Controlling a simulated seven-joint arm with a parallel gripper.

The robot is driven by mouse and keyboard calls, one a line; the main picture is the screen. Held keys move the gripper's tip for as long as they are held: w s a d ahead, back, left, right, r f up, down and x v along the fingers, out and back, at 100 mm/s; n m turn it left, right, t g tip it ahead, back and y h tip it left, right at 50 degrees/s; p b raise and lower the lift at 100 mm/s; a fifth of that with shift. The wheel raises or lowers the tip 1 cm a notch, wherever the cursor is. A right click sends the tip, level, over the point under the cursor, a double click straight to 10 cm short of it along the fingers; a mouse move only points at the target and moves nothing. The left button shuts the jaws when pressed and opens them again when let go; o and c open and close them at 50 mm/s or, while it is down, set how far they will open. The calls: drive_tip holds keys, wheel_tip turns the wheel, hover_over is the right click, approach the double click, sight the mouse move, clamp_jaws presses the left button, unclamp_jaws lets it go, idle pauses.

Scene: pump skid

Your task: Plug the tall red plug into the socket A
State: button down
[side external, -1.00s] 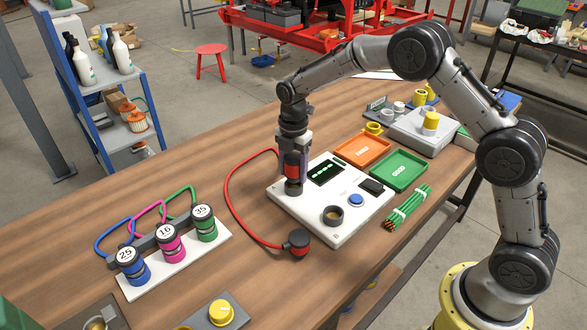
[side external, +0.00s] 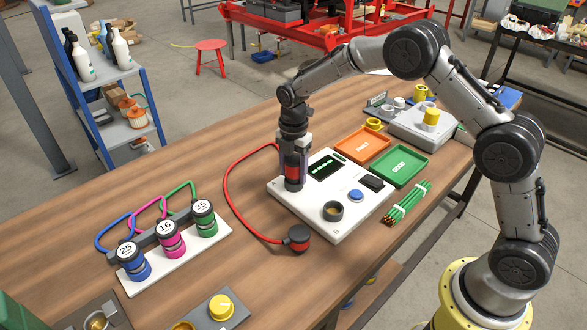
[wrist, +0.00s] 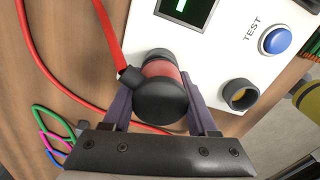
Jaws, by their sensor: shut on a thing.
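The tall red plug (side external: 292,171) stands upright in my gripper (side external: 293,166), over the left socket of a white test box (side external: 309,216). In the wrist view the plug's black cap (wrist: 162,104) and red body lie between my fingers (wrist: 160,95), one on each side. The plug's lower end meets a dark ring (wrist: 157,54) on the box, which is mostly hidden by the plug. How deep the plug sits cannot be told, nor can a socket letter be read. A second dark socket ring (side external: 333,211) on the box is empty.
A red cable (side external: 229,195) loops left from the plug to another black-and-red plug (side external: 299,239) on the bench. The box has a screen (side external: 325,166) and a blue button (side external: 356,195). A rack (side external: 211,240) with blue, pink and green plugs stands left. Orange and green trays (side external: 400,168) lie right.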

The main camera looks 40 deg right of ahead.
drive_tip(key=shift+f, duration=0.2)
drive_tip(key=shift+c, duration=0.5)
unclamp_jaws()
drive_tip(key=shift+s+f, duration=0.1)
drive_tip(key=shift+r, duration=0.3)
wheel_tip(320, 180, up, 13)
drive_tip(key=shift+r, duration=0.2)
